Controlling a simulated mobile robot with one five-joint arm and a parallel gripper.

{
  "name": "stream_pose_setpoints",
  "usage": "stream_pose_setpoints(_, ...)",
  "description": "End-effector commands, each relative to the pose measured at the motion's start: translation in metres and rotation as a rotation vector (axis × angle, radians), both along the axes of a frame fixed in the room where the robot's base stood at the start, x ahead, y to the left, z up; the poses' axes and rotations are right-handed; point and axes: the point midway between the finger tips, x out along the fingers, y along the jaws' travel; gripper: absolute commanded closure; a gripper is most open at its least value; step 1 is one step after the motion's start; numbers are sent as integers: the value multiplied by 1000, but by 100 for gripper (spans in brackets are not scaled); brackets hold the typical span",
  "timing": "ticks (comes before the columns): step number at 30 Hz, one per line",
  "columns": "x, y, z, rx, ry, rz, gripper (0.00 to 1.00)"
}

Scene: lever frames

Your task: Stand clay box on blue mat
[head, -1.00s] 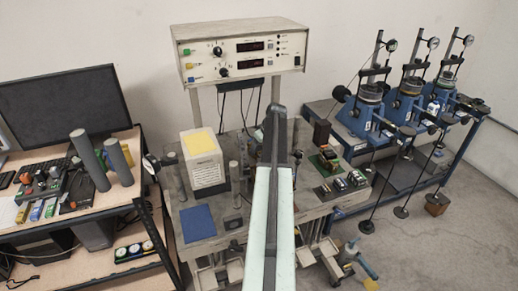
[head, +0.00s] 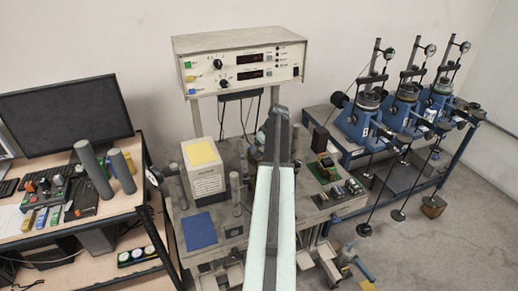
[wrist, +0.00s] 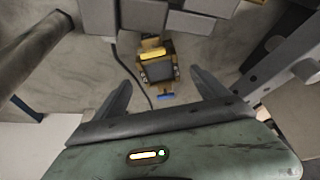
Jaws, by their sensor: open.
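The blue mat (head: 199,230) lies flat and bare at the front left of the workbench in the head view. No box is plainly clay-coloured. A small dark brown block (head: 320,138) stands at the back right of the bench, and I cannot tell whether it is the clay box. My gripper (wrist: 160,90) is open and empty in the wrist view, its two fingers apart. A small yellow and grey object (wrist: 157,68) lies beyond the fingertips, apart from them. In the head view my arm hides the middle of the bench, and the fingers cannot be made out.
A white box with a yellow top (head: 204,178) stands just behind the mat. Grey posts (head: 235,188) stand to its right. Small devices (head: 328,168) sit at the bench's right. A desk with a monitor (head: 68,105) is at left, blue-framed machines (head: 365,120) at right.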

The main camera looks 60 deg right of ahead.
Motion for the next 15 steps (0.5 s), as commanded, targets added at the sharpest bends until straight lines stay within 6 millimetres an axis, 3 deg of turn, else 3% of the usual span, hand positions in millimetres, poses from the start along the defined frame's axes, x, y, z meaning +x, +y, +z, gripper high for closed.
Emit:
stream_pose_setpoints(1, -6, 2, 25, 0, 0, -1, 17)
stream_pose_setpoints(6, -20, 6, 59, 1, 0, -2, 17)
stream_pose_setpoints(10, -26, 7, 71, 0, 0, 0, 17)
stream_pose_setpoints(15, -27, 7, 68, 0, 0, 1, 13)
